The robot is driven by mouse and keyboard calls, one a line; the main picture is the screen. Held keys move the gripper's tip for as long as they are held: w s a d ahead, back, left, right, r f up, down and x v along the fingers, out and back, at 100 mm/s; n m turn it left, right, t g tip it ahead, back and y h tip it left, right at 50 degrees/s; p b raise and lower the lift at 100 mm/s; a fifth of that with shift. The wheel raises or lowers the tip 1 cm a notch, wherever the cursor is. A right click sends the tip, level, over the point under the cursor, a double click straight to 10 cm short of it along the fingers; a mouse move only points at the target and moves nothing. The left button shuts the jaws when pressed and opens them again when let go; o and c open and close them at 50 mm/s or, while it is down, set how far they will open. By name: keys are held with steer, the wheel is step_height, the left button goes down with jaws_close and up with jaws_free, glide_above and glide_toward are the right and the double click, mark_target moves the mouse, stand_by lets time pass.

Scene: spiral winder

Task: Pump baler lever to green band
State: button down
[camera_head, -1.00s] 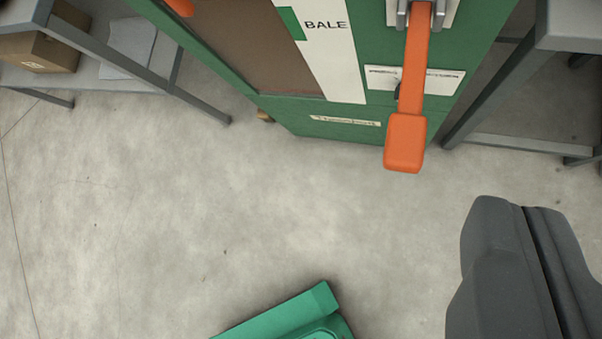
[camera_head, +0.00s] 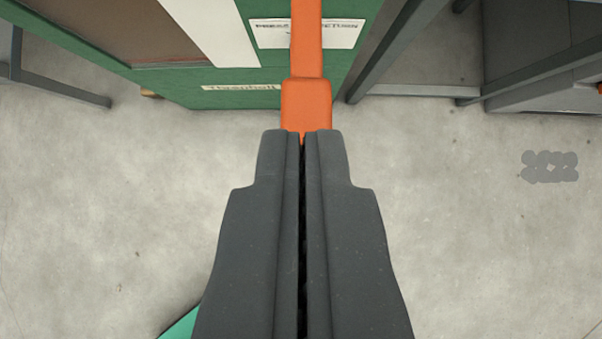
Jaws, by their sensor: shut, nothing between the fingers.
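The orange baler lever (camera_head: 306,98) hangs down the front of the green baler (camera_head: 225,98), near the top middle of the view. Its thick handle end is just beyond my gripper's tips. My gripper (camera_head: 303,134) is shut and empty, pointing up the picture at the handle. The fingertips overlap the handle's lower end in the view; I cannot tell whether they touch it. The green band is not in view; only the lower part of a white strip (camera_head: 222,35) shows on the baler.
A grey-legged table (camera_head: 400,45) stands right of the baler, with a grey box-like thing (camera_head: 540,70) further right. Another grey frame (camera_head: 60,85) is at the left. A green piece (camera_head: 183,325) shows at the bottom left. Concrete floor (camera_head: 130,190) is open on both sides.

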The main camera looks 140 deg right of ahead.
glide_above(303, 103)
steer(key=s+d, duration=0.1)
steer(key=f, duration=0.4)
steer(key=shift+s+d+f, duration=0.1)
steer(key=shift+d+f, duration=0.1)
steer(key=shift+f, duration=0.15)
step_height(303, 103, down, 2)
steer(key=shift+s+d, duration=0.1)
steer(key=shift+d, duration=0.05)
steer(key=shift+f, duration=0.95)
